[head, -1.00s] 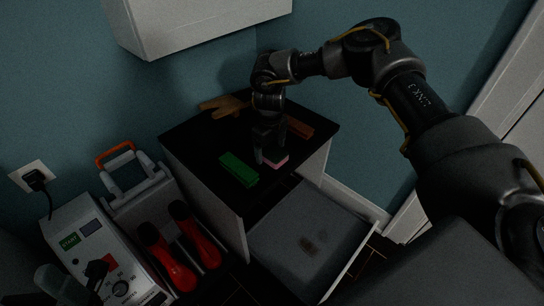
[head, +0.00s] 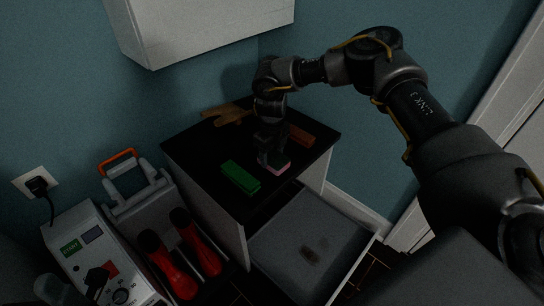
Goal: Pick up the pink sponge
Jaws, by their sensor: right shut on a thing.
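The pink sponge (head: 278,170) lies at the front right part of the black cabinet top (head: 213,189), mostly hidden by my right gripper. My right gripper (head: 273,163) points down and is shut on the sponge, at or very near the cabinet surface. Whether the sponge is clear of the surface I cannot tell. My left gripper is not clearly visible.
A green block (head: 241,177) lies left of the sponge, an orange-brown block (head: 299,135) behind it to the right, and a wooden item (head: 228,114) at the back. An open drawer (head: 345,281) sticks out below. A machine (head: 93,262) and red-handled tools (head: 205,243) stand at left.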

